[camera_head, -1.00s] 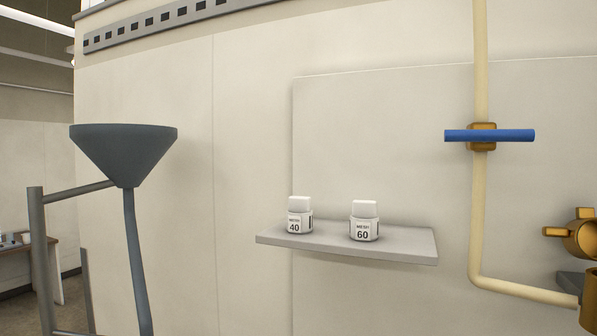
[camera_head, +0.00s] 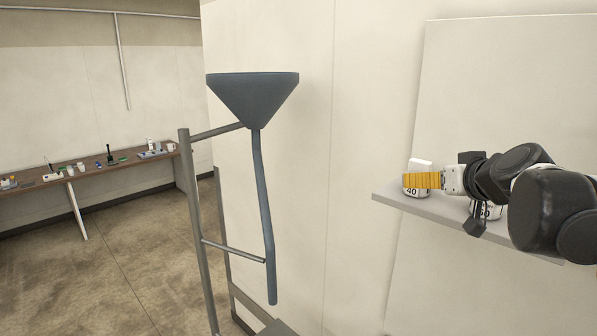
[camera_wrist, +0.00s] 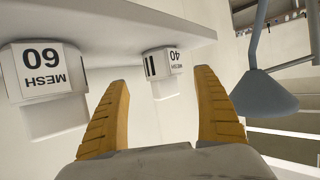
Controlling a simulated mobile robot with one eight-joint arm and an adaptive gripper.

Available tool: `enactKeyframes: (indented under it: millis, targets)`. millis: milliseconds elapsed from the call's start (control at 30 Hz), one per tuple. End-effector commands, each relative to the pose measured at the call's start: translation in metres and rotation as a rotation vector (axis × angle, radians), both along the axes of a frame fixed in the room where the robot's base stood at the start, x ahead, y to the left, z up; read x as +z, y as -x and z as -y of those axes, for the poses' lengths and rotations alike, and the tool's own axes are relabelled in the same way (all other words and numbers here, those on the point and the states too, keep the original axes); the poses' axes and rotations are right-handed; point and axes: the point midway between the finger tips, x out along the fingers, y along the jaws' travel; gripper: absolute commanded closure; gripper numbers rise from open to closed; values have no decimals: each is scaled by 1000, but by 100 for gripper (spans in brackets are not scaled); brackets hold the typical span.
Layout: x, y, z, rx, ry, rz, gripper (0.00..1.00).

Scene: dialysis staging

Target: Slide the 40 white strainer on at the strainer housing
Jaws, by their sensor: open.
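The white 40 strainer (camera_head: 411,192) stands on the left part of a grey wall shelf. It also shows in the wrist view (camera_wrist: 162,64), where the picture is upside down, lying ahead between the two yellow fingers. My gripper (camera_head: 408,180) is open and empty, its fingers level with the 40 strainer and partly covering it in the head view. In the wrist view the fingertips (camera_wrist: 162,77) are spread wide; I cannot tell whether they touch it.
The white 60 strainer (camera_head: 488,211) stands to the right on the shelf (camera_head: 440,214), mostly behind my arm. A dark funnel (camera_head: 252,100) on a grey metal frame (camera_head: 199,220) stands to the left. A long bench (camera_head: 85,172) with small items is far left. Open floor lies between.

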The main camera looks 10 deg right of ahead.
Motion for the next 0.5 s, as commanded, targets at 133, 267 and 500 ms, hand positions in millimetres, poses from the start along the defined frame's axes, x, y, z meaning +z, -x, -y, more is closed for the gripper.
enactKeyframes:
  millis: [133,267,500]
  targets:
    - [-4,-11,0,1,0,0,21]
    - [-8,-27,-1,2,-1,0,21]
    - [-21,-57,0,1,0,-1,21]
